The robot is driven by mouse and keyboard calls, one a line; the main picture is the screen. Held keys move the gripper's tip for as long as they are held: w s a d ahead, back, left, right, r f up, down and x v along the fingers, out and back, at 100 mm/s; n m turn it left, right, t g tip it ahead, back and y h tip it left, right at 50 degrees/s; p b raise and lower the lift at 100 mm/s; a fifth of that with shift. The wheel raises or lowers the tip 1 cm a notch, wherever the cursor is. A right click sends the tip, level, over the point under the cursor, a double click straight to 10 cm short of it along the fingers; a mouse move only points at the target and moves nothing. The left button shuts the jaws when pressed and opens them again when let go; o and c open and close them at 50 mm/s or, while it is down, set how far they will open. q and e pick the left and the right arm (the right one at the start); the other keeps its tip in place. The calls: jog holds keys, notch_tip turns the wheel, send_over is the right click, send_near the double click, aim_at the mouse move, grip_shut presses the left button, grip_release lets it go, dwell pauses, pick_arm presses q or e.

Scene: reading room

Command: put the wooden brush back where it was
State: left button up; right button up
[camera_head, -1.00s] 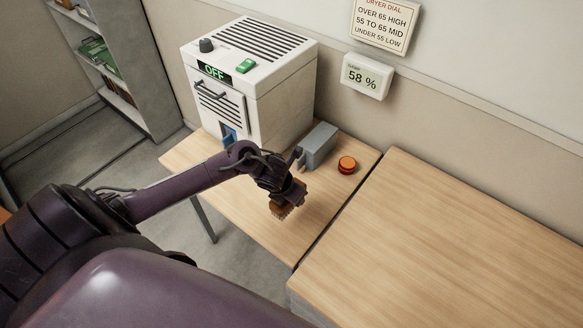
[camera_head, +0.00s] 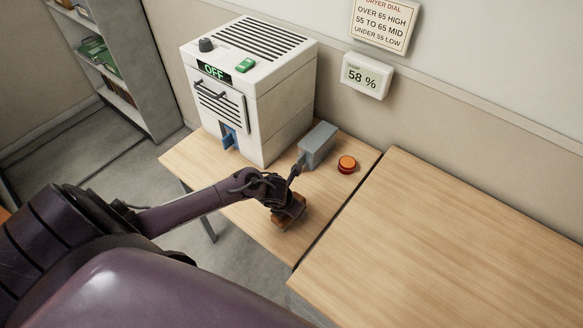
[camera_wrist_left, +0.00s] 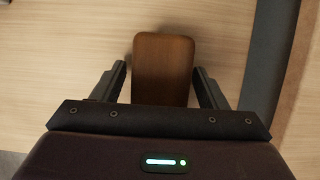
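The wooden brush (camera_head: 284,222) is a brown block at the near part of the small wooden table (camera_head: 240,205), apparently resting on it. In the left wrist view the brush (camera_wrist_left: 163,62) lies between the two fingers of my left gripper (camera_wrist_left: 159,70). A narrow gap shows between the brush and the left finger; the right finger is very close to its edge. The gripper looks open around the brush. In the head view my left gripper (camera_head: 288,207) is right above the brush and hides part of it. My right gripper is not in view.
A white dryer box (camera_head: 285,100) reading OFF stands at the table's back left. A grey box (camera_head: 318,146) and an orange button (camera_head: 347,164) are behind the gripper. A second wooden table (camera_head: 440,240) on the right is bare. A wall display (camera_head: 367,76) reads 58 %.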

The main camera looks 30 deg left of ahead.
pick_arm(q)
jog(key=v, duration=1.2)
jog(key=shift+s, duration=0.1)
dwell(0.4)
